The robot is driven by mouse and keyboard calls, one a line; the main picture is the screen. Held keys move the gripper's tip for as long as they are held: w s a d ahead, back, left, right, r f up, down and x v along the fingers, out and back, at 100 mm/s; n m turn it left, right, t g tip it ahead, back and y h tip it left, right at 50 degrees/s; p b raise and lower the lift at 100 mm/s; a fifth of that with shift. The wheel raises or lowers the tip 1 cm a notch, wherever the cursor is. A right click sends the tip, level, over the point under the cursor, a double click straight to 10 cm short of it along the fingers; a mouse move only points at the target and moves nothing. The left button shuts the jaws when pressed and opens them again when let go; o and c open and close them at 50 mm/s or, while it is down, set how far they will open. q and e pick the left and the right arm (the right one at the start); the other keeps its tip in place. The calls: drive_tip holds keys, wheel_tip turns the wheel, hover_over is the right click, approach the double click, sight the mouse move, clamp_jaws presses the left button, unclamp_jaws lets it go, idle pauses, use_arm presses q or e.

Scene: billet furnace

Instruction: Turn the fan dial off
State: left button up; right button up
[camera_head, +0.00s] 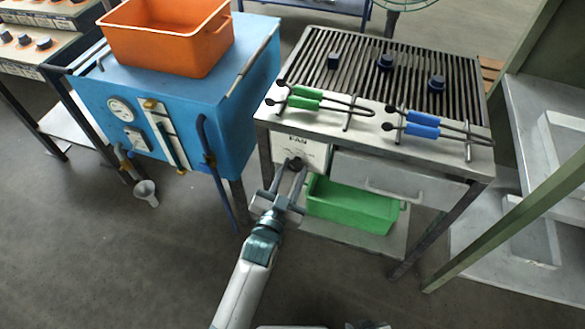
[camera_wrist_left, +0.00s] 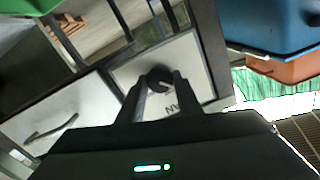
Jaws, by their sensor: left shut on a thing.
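The fan panel (camera_head: 311,150) is a pale plate marked FAN on the front of the grill table, at its left end. The fan dial (camera_head: 295,164) is a dark round knob low on this panel. My left gripper (camera_head: 292,170) reaches up to the dial, with its fingers on either side of it. In the left wrist view the dark dial (camera_wrist_left: 159,78) sits between the fingertips of my left gripper (camera_wrist_left: 159,84), which is shut on it. The panel (camera_wrist_left: 195,62) shows behind, its lettering upside down. The dial's exact setting is hard to read. My right gripper is not seen.
The slatted grill table (camera_head: 400,140) carries green-handled tongs (camera_head: 305,95) and blue-handled tongs (camera_head: 422,125). A green bin (camera_head: 350,208) sits on its lower shelf. A blue furnace (camera_head: 180,90) with an orange crate (camera_head: 165,45) stands left. The floor ahead is clear.

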use_arm(q)
drive_tip(key=shift+n, duration=0.3)
use_arm(e)
drive_tip(key=shift+w+a+r, duration=0.1)
drive_tip(key=shift+w+a, duration=0.05)
drive_tip(key=shift+a, duration=0.05)
use_arm(q)
drive_tip(key=o, duration=1)
drive_tip(key=shift+o, duration=0.2)
drive_tip(key=shift+s, duration=0.15)
drive_tip(key=b+v, duration=0.1)
drive_tip(key=v, duration=1.6)
use_arm(e)
drive_tip(key=shift+s+d+f+g, duration=0.2)
drive_tip(key=shift+s+d, duration=0.1)
drive_tip(key=shift+d, duration=0.15)
drive_tip(key=shift+s+d+f+g, duration=0.1)
drive_tip(key=shift+s+d+g, duration=0.15)
drive_tip(key=shift+d, duration=0.15)
drive_tip(key=shift+s+a, duration=0.1)
drive_tip(key=shift+a, duration=0.1)
